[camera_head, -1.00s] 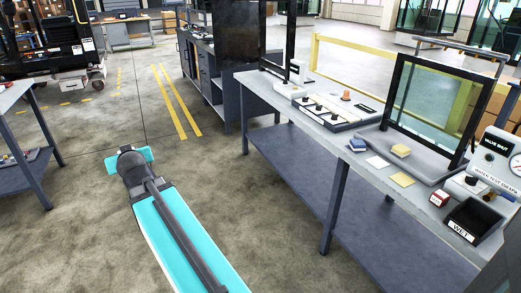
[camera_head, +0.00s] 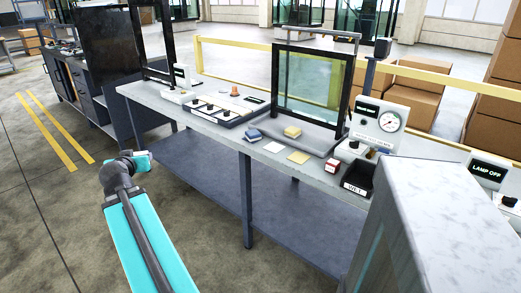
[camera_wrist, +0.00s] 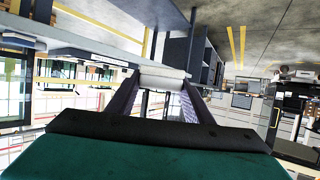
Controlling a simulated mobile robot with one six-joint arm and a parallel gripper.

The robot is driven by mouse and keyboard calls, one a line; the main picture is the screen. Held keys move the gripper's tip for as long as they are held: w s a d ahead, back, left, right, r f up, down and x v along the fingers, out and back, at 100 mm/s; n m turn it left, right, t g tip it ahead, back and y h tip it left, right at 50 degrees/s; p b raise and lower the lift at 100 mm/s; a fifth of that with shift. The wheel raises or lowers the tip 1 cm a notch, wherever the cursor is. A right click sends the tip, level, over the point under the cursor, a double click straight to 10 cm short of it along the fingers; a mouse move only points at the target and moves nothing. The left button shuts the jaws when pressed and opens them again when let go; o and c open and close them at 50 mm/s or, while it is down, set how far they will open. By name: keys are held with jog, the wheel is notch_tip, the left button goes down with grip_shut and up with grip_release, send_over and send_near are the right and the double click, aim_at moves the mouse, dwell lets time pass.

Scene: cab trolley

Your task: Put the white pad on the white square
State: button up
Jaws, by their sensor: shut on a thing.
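In the wrist view my gripper (camera_wrist: 160,90) is shut on the white pad (camera_wrist: 163,75), which sits crosswise between the two fingertips. In the head view my arm reaches out over the floor, left of the workbench, and the fingers and held pad cannot be made out there. The white square (camera_head: 274,147) lies flat and bare on the bench top, near its front edge. It is right of and in front of the blue pad, and left of the yellow square. My gripper is well apart from it.
The workbench (camera_head: 222,128) also bears a blue pad (camera_head: 252,135), a yellow pad (camera_head: 292,132), a yellow square (camera_head: 299,157), a red-and-white box (camera_head: 333,166) and a black tray (camera_head: 358,180). A framed glass pane (camera_head: 310,85) stands behind them.

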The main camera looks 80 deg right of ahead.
jog(key=s+d+m+g, duration=0.2)
jog(key=s+d, duration=0.2)
jog(key=s, duration=0.3)
jog(key=s+d+f+m+g+h+b, duration=0.1)
jog(key=s+d+m+g, duration=0.1)
jog(key=s+d, duration=0.35)
jog(key=s+d+m+g, duration=0.1)
jog(key=s+d+g, duration=0.1)
jog(key=s, duration=0.7)
jog(key=s+d+m+g, duration=0.1)
jog(key=s+m+g, duration=0.1)
jog(key=s, duration=0.9)
jog(key=s+d+m+g+y+b, duration=0.1)
jog(key=s+d+m+g, duration=0.1)
jog(key=s, duration=0.9)
jog(key=shift+s+m+g, duration=0.4)
jog(key=shift+m+g, duration=0.4)
jog(key=shift+g, duration=0.2)
jog(key=shift+d, duration=0.15)
jog(key=d+p, duration=0.1)
jog(key=d, duration=0.4)
jog(key=w+d+f+p, duration=0.1)
jog(key=d, duration=0.4)
jog(key=d+p, duration=0.2)
jog(key=d, duration=0.3)
jog(key=shift+w+d+f, duration=0.35)
